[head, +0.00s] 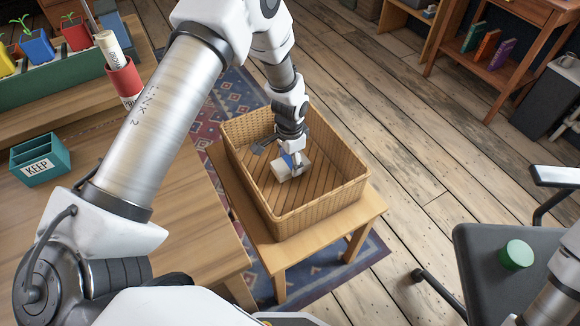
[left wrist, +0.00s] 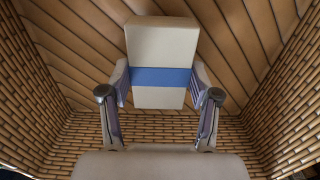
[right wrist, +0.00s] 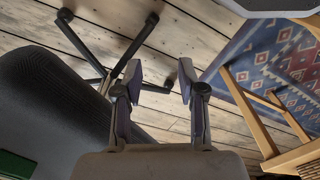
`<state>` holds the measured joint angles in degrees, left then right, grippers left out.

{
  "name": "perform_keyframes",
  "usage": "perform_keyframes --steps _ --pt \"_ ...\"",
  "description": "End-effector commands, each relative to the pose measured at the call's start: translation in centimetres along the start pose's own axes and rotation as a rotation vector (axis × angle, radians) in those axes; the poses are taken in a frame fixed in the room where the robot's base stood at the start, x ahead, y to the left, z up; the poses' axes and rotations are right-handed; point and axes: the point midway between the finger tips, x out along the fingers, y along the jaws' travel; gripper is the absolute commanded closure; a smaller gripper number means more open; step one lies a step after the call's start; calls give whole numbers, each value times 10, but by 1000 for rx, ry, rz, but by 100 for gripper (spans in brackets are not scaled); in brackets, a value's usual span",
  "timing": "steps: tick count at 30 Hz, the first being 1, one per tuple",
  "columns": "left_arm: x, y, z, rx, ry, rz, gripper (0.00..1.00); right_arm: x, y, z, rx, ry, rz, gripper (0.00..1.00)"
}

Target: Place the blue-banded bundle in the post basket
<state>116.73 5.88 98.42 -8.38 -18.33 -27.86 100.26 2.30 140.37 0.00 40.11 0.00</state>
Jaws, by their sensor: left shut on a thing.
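The blue-banded bundle is a cream block with a blue band around its middle (left wrist: 162,42). It also shows in the head view (head: 284,171), inside the wicker post basket. My left gripper (head: 290,160) is shut on the bundle, with one finger on each side of the blue band. The post basket (head: 322,212) stands on a small wooden table, and its slatted floor lies below the bundle. I cannot tell whether the bundle touches the floor. My right gripper (right wrist: 157,88) is open and empty in the right wrist view, above the floor near the chair.
A dark office chair (head: 490,262) with a round green object (head: 516,254) on its seat stands at the right. A teal KEEP box (head: 40,160) sits on the left desk. A red holder (head: 124,80) with rolled paper stands near plant pots. Open floor lies right of the basket.

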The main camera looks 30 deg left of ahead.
Motion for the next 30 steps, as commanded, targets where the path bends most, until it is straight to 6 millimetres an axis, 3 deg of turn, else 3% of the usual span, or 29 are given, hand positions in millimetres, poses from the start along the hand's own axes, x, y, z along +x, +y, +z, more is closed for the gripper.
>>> perform_keyframes --steps 3,13,14,15,16,26,30 --pt "21 0 0 -1 -1 0 76 6 0 0 0 0 0 60" --pt "24 0 0 -1 0 0 76 6 0 0 0 0 0 60" --pt "23 0 0 -1 0 0 31 6 0 0 0 0 0 60" --pt "23 0 0 -1 0 0 17 6 0 0 0 0 0 60" --pt "23 0 0 -1 0 0 13 6 0 0 0 0 0 60" --pt "21 0 0 -1 0 0 13 5 0 0 0 0 0 60" --pt "3 0 -1 -1 2 -1 13 -1 0 0 0 0 0 60"
